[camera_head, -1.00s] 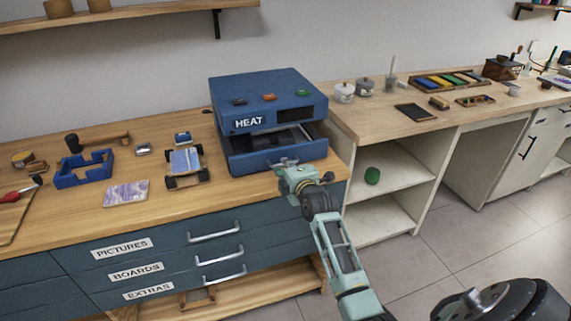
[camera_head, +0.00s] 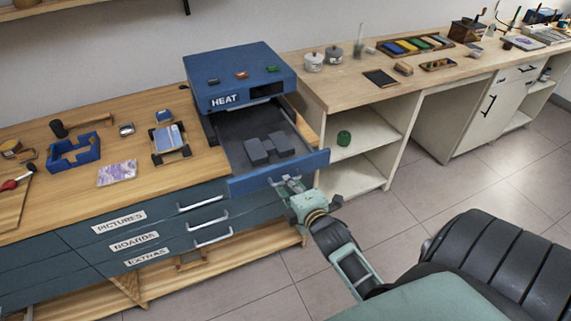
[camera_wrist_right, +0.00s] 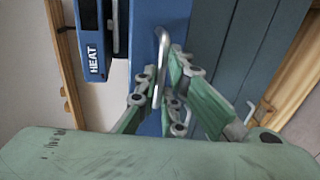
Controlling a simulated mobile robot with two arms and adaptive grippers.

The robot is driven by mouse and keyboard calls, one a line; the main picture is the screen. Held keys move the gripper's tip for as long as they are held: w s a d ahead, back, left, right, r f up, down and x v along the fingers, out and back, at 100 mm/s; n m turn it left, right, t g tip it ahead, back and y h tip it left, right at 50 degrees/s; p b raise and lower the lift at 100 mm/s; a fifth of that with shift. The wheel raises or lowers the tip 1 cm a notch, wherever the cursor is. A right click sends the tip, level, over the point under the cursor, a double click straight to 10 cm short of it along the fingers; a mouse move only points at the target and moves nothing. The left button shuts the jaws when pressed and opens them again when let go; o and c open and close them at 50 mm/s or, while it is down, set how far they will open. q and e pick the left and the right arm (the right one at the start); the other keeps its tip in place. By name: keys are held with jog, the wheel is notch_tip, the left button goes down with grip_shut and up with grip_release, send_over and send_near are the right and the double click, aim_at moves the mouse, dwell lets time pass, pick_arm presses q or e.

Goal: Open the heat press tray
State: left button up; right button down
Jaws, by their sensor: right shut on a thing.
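The blue heat press (camera_head: 232,76), marked HEAT, stands at the right end of the wooden workbench. Its tray (camera_head: 237,186) is pulled far out toward me and reaches past the bench edge. Dark grey blocks (camera_head: 270,150) sit inside on the tray floor. My right gripper (camera_head: 291,186) is at the tray's front panel. In the right wrist view, the gripper (camera_wrist_right: 165,90) is shut on the metal tray handle (camera_wrist_right: 161,50). My left gripper is not in view.
Drawers (camera_head: 120,219) labelled PICTURES, BOARDS and EXTRAS lie below the bench. A blue frame (camera_head: 75,157), a small rack (camera_head: 169,141) and a purple picture (camera_head: 117,173) lie left of the press. A pale shelf unit (camera_head: 352,178) stands to the right. Open floor lies in front.

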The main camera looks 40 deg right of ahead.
jog(key=shift+s, duration=0.1)
jog(key=c, duration=1.9)
grip_release()
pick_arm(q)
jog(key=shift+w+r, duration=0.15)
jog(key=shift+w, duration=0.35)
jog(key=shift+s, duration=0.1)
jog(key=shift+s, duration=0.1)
pick_arm(e)
jog(key=v, duration=1.2)
jog(key=shift+a, duration=0.1)
